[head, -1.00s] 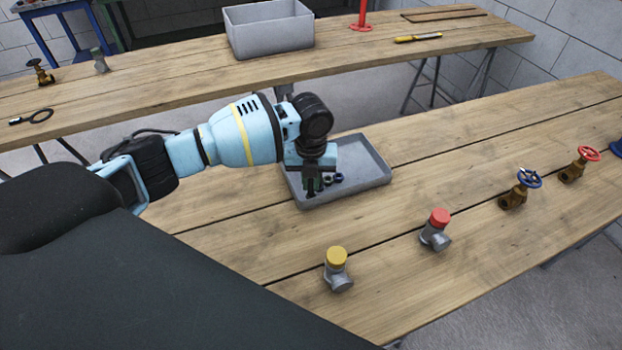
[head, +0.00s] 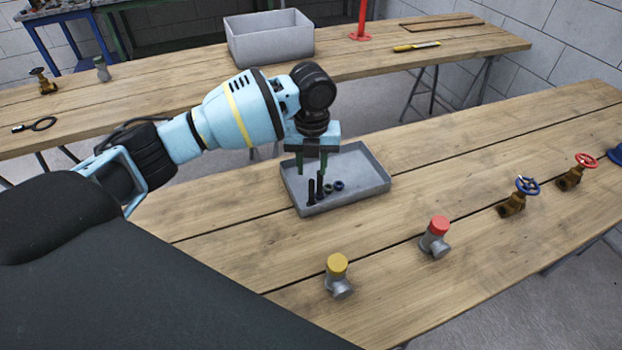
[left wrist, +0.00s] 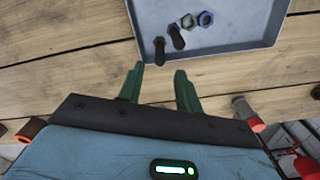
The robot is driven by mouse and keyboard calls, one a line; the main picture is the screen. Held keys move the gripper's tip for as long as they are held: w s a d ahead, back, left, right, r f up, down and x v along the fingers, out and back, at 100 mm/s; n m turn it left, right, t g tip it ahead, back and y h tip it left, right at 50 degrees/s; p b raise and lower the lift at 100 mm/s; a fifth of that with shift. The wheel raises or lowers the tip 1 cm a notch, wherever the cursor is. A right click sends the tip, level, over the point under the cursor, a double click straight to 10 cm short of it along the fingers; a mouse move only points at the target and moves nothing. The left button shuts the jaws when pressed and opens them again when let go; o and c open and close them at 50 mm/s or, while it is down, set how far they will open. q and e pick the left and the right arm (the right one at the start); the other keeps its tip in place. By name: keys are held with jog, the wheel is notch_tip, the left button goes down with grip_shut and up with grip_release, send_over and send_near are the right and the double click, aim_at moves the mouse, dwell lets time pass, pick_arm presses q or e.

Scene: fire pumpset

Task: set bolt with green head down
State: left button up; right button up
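A grey tray (head: 360,189) lies on the near bench. Two dark bolts stand in its left part, one bolt (head: 311,191) beside the other (head: 320,186); no green head can be made out on either. The left wrist view also shows both bolts (left wrist: 159,50) (left wrist: 176,38) near the tray's edge. A greenish nut (left wrist: 188,20) and a blue nut (left wrist: 206,18) lie next to them. My left gripper (head: 311,167) is above the bolts, its green fingers apart. In the left wrist view the gap between the fingers (left wrist: 159,82) is empty. My right gripper is not in view.
A yellow-capped fitting (head: 337,274), a red-capped fitting (head: 435,237), a blue-wheel valve (head: 517,197) and a red-wheel valve (head: 573,172) stand along the near bench's front. A grey bin (head: 270,40) is on the far bench.

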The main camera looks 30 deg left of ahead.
pick_arm(q)
jog(key=shift+r, duration=2)
jog(key=shift+s+f, duration=0.1)
